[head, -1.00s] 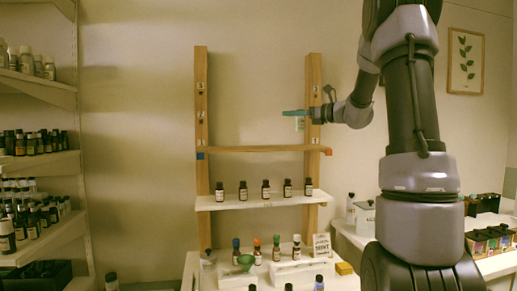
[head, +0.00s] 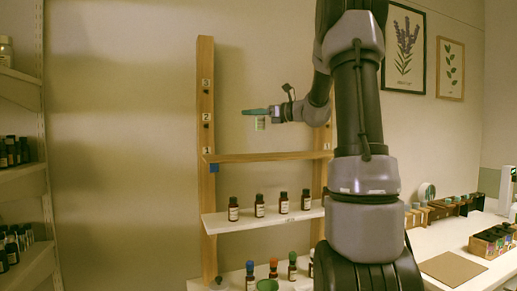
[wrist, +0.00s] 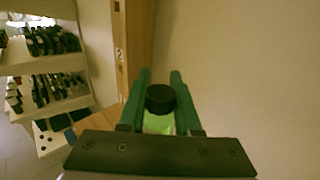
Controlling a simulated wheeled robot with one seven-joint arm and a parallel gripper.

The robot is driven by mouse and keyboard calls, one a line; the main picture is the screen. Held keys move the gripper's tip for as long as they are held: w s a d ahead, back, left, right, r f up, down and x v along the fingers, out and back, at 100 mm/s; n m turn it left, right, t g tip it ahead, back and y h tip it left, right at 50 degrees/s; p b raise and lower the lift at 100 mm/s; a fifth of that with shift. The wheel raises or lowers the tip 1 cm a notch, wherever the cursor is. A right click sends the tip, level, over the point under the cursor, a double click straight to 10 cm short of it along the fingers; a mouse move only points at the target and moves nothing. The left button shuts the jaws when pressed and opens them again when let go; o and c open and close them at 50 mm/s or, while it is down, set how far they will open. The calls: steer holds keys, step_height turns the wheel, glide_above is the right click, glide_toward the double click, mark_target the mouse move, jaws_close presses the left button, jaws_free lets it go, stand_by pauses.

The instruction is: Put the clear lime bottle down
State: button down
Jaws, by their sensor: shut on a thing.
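My gripper (head: 256,112) is shut on the clear lime bottle (head: 260,124), which hangs upright below the teal fingers in the head view. In the wrist view the bottle's black cap (wrist: 160,98) and its bright lime body (wrist: 158,124) show between the two fingers (wrist: 160,80). The bottle is held in the air above the top wooden shelf (head: 265,156) of the ladder rack, at about the height of the "2" mark on the left post. The top shelf looks bare.
Several dark bottles (head: 259,206) stand on the white shelf (head: 225,223) below. The left post (head: 206,100) rises beside the gripper. Shelves of bottles (head: 12,162) stand at the far left. A counter (head: 425,245) with boxes (head: 490,243) is at the right.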

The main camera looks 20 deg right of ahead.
step_height(320, 180, down, 8)
steer(key=shift+f, duration=0.25)
steer(key=c, duration=0.6)
jaws_free()
steer(key=shift+f, duration=0.1)
